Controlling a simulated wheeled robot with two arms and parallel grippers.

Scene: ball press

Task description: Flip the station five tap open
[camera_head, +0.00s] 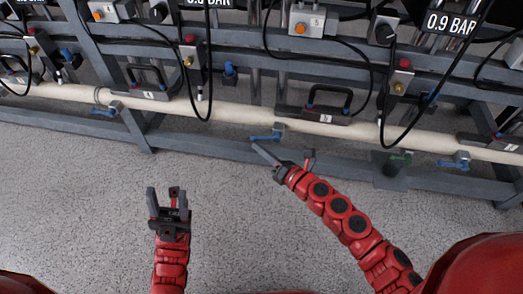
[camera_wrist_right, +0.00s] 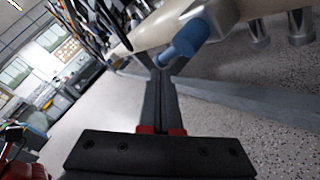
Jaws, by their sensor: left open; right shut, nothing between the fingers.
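A tap with a blue lever (camera_head: 264,137) hangs under the cream pipe, below the station box marked 5 (camera_head: 305,20). Its lever points left, roughly along the pipe. My right gripper (camera_head: 257,147) is shut and empty, with its tips just below the lever. In the right wrist view the blue lever (camera_wrist_right: 187,42) is large, just beyond and to the right of the shut fingertips (camera_wrist_right: 160,75). Whether they touch it is hard to tell. My left gripper (camera_head: 168,195) is open and empty over the floor at left.
Other blue-lever taps hang under the pipe (camera_head: 220,110) at left (camera_head: 105,109) and right (camera_head: 455,162). A lower grey rail (camera_head: 220,148) runs behind my right gripper. Black cables hang in front of the frame. The speckled floor (camera_head: 80,210) is clear.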

